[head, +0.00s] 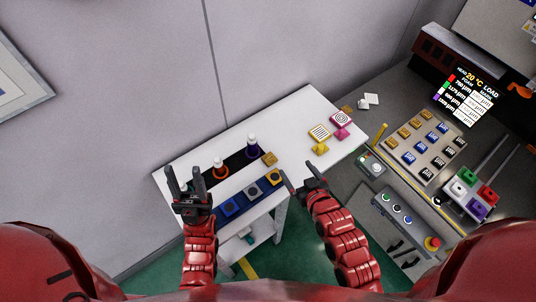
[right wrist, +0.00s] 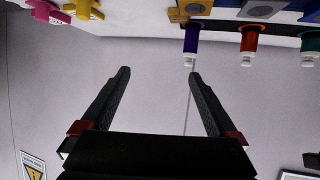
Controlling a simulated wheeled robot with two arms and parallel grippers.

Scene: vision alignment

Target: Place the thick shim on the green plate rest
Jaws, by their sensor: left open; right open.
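Several square shims sit in a row on a dark blue strip at the front of the white table in the head view: a blue shim (head: 229,207), a grey shim (head: 251,190) and a gold shim (head: 274,178). I cannot tell which is the thick one. A green block (head: 467,175) sits in a tray at the right; whether it is the green plate rest is unclear. My left gripper (head: 184,172) is open and empty over the table's left end. My right gripper (head: 296,170) is open and empty right of the strip; its fingers (right wrist: 158,73) show against bare wall.
Orange (head: 220,168) and purple (head: 251,146) white-tipped posts stand behind the strip; a green one (right wrist: 310,42) shows in the wrist view. Yellow (head: 320,148) and pink (head: 342,133) stands sit at the table's right. A panel of coloured blocks (head: 425,147) and a control box (head: 408,219) lie further right.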

